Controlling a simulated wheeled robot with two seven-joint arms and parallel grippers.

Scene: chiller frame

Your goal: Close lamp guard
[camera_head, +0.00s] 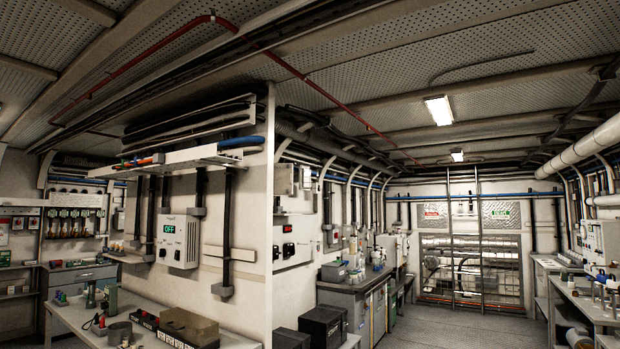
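Neither of my grippers shows in the head view. A bright rectangular ceiling lamp (438,110) is lit at the right of centre. A second, smaller lit lamp (457,156) is farther back along the ceiling. I cannot make out a guard on either lamp, or whether one is open or shut.
A workbench (235,340) with tools and bins stands at lower left, beside a white wall with an OFF-display box (178,241). A grey counter (338,286) lines the middle. White tables (603,311) stand at right. Open floor (465,333) leads to a caged frame (470,268).

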